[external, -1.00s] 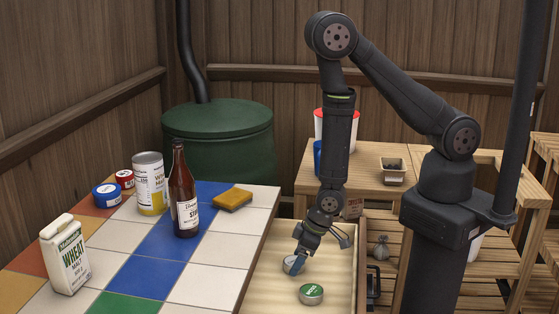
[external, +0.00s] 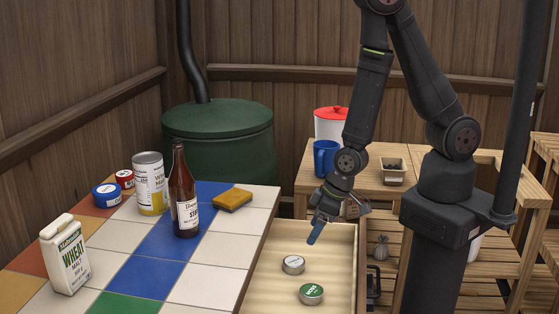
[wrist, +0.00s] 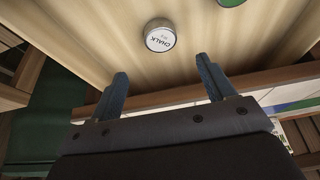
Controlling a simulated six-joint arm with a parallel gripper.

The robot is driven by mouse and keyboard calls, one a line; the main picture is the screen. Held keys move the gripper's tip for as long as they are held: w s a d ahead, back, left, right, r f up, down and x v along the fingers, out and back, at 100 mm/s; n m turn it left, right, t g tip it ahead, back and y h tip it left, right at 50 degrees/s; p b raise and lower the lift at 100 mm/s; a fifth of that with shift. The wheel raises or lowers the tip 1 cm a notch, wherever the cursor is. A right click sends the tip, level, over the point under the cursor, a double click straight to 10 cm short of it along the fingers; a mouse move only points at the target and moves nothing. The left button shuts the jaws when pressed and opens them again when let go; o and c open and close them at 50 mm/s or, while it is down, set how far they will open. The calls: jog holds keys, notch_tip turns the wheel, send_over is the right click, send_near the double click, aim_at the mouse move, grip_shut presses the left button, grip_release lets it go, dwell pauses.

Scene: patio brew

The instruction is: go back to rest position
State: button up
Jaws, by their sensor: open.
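My gripper (external: 322,228) is open and empty above the back part of an open wooden drawer (external: 270,290). In the wrist view its two fingers (wrist: 163,80) stand wide apart with nothing between them. A small tin with a white lid (external: 293,264), labelled chalk, lies on the drawer floor below and apart from the fingers; it also shows in the wrist view (wrist: 160,36). A tin with a green lid (external: 311,293) lies nearer the front of the drawer.
A tiled table at left holds a brown bottle (external: 184,195), a can (external: 150,184), a yellow sponge (external: 233,199), a wheat malt carton (external: 66,258) and two small tins. A blue mug (external: 325,158) and a red-lidded white container (external: 329,125) stand on the shelf behind my arm.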

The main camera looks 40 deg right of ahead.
aim_at(296, 261)
jog(key=x, duration=1.1)
jog(key=shift+f, duration=0.35)
jog(key=shift+a, duration=0.15)
notch_tip(296, 261, up, 4)
jog(key=shift+r, duration=0.1)
jog(key=w+d+r, duration=0.5)
jog(key=d+r, duration=0.2)
jog(key=d, duration=0.4)
notch_tip(296, 261, up, 10)
jog(key=shift+w+a, duration=0.15)
jog(key=shift+a, duration=0.1)
